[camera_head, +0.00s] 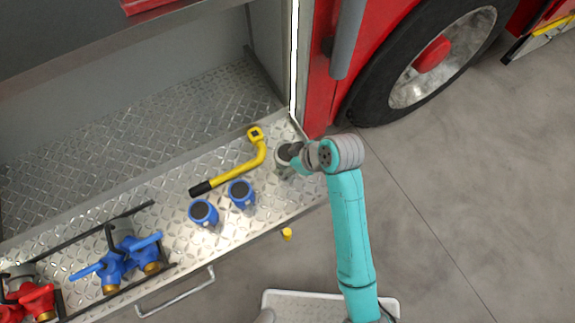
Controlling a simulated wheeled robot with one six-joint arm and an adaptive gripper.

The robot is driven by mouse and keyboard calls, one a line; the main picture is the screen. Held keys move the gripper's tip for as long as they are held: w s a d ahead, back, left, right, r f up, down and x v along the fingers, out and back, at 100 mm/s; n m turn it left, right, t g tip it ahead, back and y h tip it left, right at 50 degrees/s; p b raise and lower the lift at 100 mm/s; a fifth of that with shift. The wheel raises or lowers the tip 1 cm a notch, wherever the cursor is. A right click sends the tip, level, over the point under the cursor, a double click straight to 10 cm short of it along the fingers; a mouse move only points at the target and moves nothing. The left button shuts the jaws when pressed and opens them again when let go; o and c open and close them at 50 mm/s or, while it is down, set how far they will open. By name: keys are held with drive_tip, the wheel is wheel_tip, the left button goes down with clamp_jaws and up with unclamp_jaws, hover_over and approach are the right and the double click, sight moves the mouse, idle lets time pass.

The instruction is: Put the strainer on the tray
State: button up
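A grey cylindrical piece with a dark top (283,166), which looks like the strainer, stands at the right end of the metal tread-plate shelf. My gripper (289,158) is right at it, reaching in from the right, and partly covers it. The fingers are too small and overlapped to tell whether they are open or shut on it. A pale tray with a white rim (282,294) lies at the bottom of the picture, partly hidden behind my teal arm.
A yellow wrench with a black grip (238,172) and two blue caps (203,212) (241,194) lie left of my gripper. Blue (118,262) and red (33,298) valve fittings sit further left. The red truck body (322,95) and wheel (428,60) stand to the right.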

drive_tip(key=shift+f, duration=1.9)
drive_tip(key=shift+f, duration=0.1)
drive_tip(key=o, duration=1.7)
drive_tip(key=shift+o, duration=0.2)
drive_tip(key=v, duration=1.2)
